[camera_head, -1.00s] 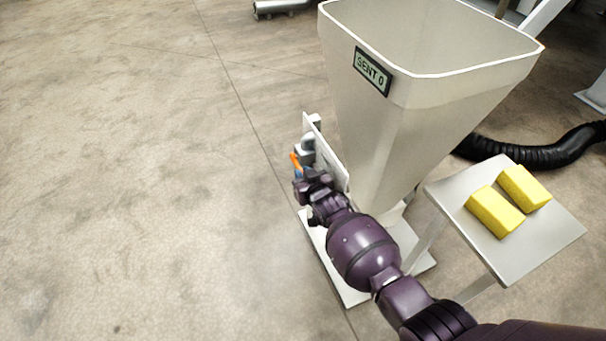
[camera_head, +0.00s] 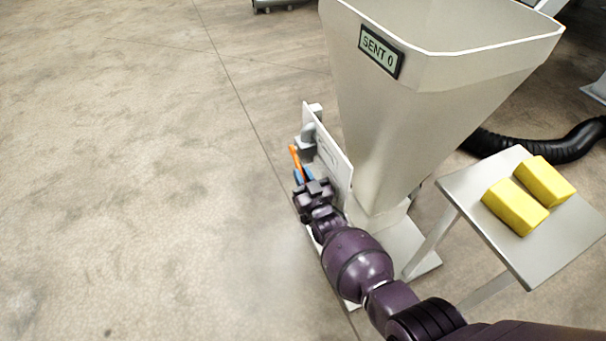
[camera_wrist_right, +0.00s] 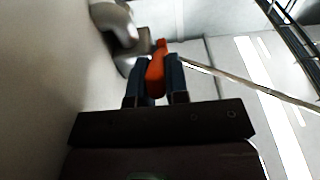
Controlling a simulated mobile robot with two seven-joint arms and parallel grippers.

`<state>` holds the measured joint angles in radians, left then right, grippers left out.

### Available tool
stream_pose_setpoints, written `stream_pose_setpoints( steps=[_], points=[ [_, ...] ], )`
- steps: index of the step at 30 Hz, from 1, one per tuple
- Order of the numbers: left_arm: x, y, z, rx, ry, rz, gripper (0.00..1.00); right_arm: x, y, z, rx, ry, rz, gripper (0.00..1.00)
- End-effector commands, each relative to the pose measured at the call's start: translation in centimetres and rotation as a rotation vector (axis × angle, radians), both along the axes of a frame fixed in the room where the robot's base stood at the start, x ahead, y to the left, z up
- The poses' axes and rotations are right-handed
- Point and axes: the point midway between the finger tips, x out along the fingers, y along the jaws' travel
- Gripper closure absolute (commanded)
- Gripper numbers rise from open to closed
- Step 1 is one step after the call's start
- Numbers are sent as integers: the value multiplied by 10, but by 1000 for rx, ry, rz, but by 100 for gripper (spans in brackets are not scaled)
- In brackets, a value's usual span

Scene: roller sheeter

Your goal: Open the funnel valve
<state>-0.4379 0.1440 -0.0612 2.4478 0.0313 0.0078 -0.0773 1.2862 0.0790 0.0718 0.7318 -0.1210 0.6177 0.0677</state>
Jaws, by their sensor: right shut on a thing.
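The funnel (camera_head: 410,110) is a large pale hopper with a small display reading "SENT 0" (camera_head: 381,50). A white upright panel (camera_head: 328,150) stands at its left side, with a grey valve fitting (camera_head: 308,140) on it. The orange valve handle (camera_head: 295,157) sticks out by the fitting; it also shows in the right wrist view (camera_wrist_right: 156,72). My right gripper (camera_head: 302,176) is at the handle; in the right wrist view its two dark blue fingers (camera_wrist_right: 158,80) are closed on either side of the handle. My left gripper is not in view.
A grey side table (camera_head: 490,215) with two yellow blocks (camera_head: 530,195) stands right of the funnel. A black ribbed hose (camera_head: 560,147) lies on the floor behind it. The floor on the left is clear.

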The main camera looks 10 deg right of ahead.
Motion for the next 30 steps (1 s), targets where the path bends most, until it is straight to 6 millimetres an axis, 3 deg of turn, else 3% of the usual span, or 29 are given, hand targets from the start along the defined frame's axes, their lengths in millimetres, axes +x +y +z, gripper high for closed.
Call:
stream_pose_setpoints(
  steps=[29,30],
  points=[
    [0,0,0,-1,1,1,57,2,0,-6,22,-68,0,100],
    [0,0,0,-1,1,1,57,2,0,-6,22,-68,0,79]
  ],
)
